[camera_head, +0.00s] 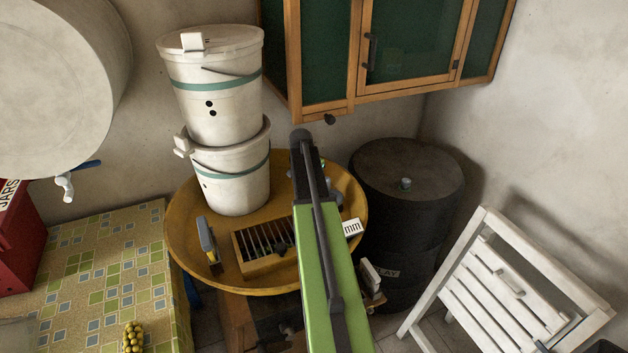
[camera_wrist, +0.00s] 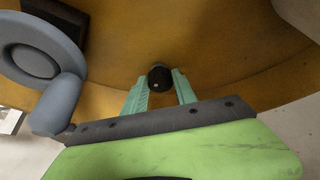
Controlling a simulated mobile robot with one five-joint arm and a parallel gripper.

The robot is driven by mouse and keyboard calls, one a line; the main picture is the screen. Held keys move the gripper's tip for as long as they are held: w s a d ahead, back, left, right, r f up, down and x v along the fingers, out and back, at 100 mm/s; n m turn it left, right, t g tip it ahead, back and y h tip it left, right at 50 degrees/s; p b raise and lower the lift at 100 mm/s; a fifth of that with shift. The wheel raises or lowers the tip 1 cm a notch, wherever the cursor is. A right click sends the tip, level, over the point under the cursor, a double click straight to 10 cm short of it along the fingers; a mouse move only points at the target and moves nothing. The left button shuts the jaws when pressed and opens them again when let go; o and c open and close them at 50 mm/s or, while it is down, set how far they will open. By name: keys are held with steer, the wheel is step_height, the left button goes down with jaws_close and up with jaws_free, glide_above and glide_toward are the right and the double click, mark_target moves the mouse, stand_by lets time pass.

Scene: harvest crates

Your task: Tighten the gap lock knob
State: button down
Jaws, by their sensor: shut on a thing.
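In the wrist view, my gripper (camera_wrist: 159,82) has its two teal fingers closed around a small round black knob (camera_wrist: 160,76). The knob has a pale dot on its face and shows between the fingertips, above the yellow-brown basin. A grey ring-shaped part with a rounded arm (camera_wrist: 62,95) is left of the fingers. In the head view, my green arm reaches over the basin (camera_head: 182,245) and hides most of the fingers and the knob. The grey part (camera_head: 336,192) shows just right of the arm, near a white "mm" label (camera_head: 352,228).
A slatted wooden box (camera_head: 252,271) and a small grey-yellow tool (camera_head: 207,240) lie in the basin. Two stacked white buckets (camera_head: 215,115) stand at its left. A black barrel (camera_head: 410,215) and white folding chair (camera_head: 470,270) are right. A cabinet (camera_head: 400,90) hangs above.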

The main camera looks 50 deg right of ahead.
steer(key=shift+d+m, duration=0.15)
steer(key=shift+m, duration=0.45)
steer(key=c, duration=1)
jaws_free()
steer(key=shift+s, duration=0.1)
steer(key=shift+a+r+p, duration=0.25)
steer(key=shift+r+p, duration=0.2)
steer(key=shift+r, duration=0.05)
steer(key=p+v, duration=1.5)
steer(key=v, duration=0.1)
steer(key=shift+w+a+r, duration=0.15)
steer(key=shift+w+a, duration=0.1)
steer(key=shift+a, duration=0.05)
